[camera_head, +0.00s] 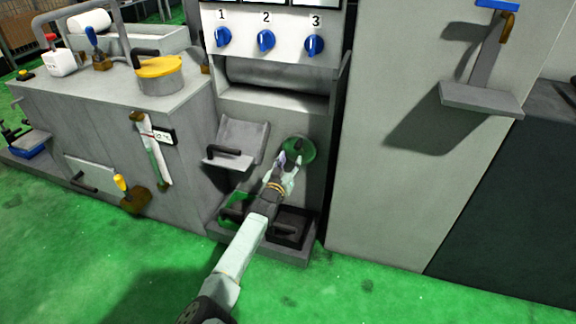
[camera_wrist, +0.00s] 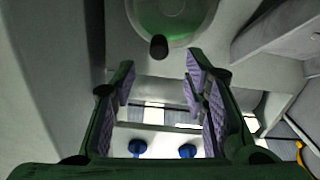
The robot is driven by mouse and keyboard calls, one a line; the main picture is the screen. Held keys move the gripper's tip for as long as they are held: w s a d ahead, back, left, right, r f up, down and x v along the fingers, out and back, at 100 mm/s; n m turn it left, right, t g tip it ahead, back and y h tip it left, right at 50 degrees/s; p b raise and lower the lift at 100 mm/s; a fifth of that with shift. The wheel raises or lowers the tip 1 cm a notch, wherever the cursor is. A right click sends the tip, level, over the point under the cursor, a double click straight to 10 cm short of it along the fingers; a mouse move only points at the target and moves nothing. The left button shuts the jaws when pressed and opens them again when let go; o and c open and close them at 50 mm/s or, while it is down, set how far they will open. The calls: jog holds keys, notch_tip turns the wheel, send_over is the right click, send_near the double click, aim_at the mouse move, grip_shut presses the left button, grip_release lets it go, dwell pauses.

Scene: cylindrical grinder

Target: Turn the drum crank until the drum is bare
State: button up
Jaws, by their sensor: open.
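The drum crank appears as a round green disc (camera_head: 305,154) with a dark handle knob, low on the front of the grey machine. In the wrist view the green disc (camera_wrist: 178,18) is at the top, and its dark knob (camera_wrist: 158,47) sticks out from its lower edge. My gripper (camera_head: 286,163) is open right in front of the disc. In the wrist view its two padded fingers (camera_wrist: 158,82) stand apart, with the knob just past the tips and roughly centred between them. I see no contact. A grey rounded drum-like surface (camera_head: 275,77) shows in the recess above, partly shaded.
Left of the crank is a tilted grey flap (camera_head: 240,140) with a dark handle. Below is a tray (camera_head: 290,228) with a dark bin. Three blue knobs (camera_head: 266,40) are above. A grey shelf (camera_head: 481,99) juts out at right. Green floor is open in front.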

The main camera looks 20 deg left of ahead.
jog(key=shift+s, duration=0.95)
